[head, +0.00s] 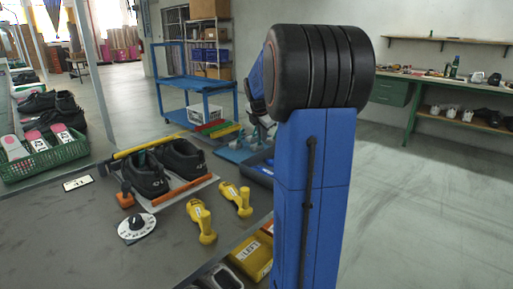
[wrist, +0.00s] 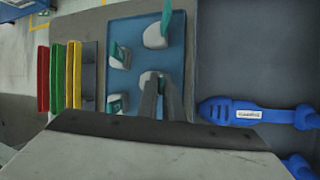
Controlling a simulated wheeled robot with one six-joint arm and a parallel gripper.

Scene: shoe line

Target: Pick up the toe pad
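Several pale grey pads with teal handles stand on a blue mat (wrist: 133,30) in the wrist view. One pad (wrist: 156,38) is at the top right, one (wrist: 118,58) at the left, and one (wrist: 116,103) at the lower left. Another pad (wrist: 147,79) is at my gripper's fingertips, partly hidden by them. No label shows which is the toe pad. My gripper (wrist: 162,84) has its two dark fingers parted, with a narrow gap between them. In the head view the mat (head: 237,155) shows, but my blue arm hides my gripper.
A blue tool (wrist: 248,112) lies in a grey bin at the right. In the head view, black shoes (head: 165,168), yellow tools (head: 201,222) and a dial (head: 136,226) are on the bench.

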